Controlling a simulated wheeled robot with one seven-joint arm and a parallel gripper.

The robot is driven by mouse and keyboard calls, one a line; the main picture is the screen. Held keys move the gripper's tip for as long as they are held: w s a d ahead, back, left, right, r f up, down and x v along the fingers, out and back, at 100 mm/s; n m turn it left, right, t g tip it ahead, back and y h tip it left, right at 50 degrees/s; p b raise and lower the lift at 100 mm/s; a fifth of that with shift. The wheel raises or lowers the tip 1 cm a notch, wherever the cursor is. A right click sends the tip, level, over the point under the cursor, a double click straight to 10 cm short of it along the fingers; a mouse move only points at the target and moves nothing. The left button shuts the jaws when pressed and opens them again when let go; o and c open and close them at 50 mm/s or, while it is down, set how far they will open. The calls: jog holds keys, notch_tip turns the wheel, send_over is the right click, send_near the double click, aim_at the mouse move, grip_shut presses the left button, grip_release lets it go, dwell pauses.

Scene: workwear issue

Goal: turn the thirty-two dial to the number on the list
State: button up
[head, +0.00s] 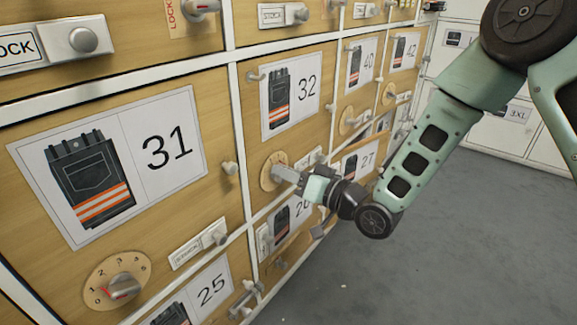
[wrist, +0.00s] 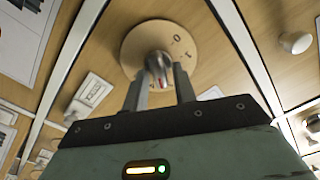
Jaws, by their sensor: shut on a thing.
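The thirty-two dial (head: 270,168) is a round tan plate below the card (head: 291,92) marked 32, which pictures dark trousers with orange bands. My gripper (head: 292,176) is at this dial and hides part of it. In the wrist view, the dial plate (wrist: 133,47) has a grey knob (wrist: 158,62) with a red mark on it. My gripper (wrist: 159,82) has one finger on each side of the knob and is shut on it. A few small marks show on the plate's right side, but the set number cannot be read. No list is readable in either view.
The thirty-one dial (head: 118,283), with a red-marked pointer, is at lower left under the card (head: 110,165) marked 31. Neighbouring drawer fronts carry knobs, latches and dials close to my gripper. Grey floor (head: 440,250) lies open at right.

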jog(key=shift+w+d+f+m+p, duration=0.1)
jog(key=shift+w+m+p, duration=0.05)
jog(key=shift+m+p, duration=2.4)
jog(key=shift+f+m, duration=0.1)
jog(key=shift+m, duration=0.15)
jog(key=o, duration=0.7)
jog(key=p+v, duration=0.5)
jog(key=v, duration=1.2)
jog(key=shift+d, duration=0.15)
